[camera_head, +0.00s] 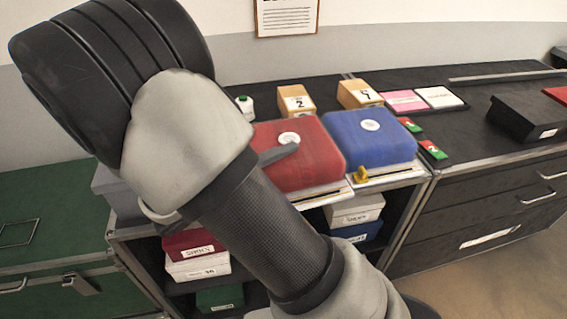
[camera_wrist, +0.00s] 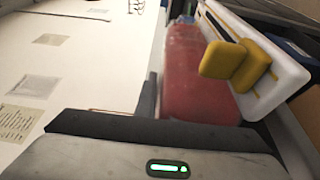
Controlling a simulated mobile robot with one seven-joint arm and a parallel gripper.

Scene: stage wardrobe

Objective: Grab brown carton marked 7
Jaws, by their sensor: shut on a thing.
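Two brown cartons stand on the dark counter behind the red and blue cases in the head view. The left carton (camera_head: 296,101) is marked 2. The right carton (camera_head: 361,95) has a mark that I cannot read surely. I cannot make out a 7 on either. My gripper (camera_wrist: 150,95) shows in the wrist view as a dark finger and grey body, right against the red case (camera_wrist: 196,75). It appears shut on this case, though the contact is partly hidden. In the head view my arm covers part of the red case (camera_head: 310,160).
Labelled boxes fill the shelves below. Pink and white cards (camera_head: 420,100) and a black tray (camera_head: 525,122) lie to the right.

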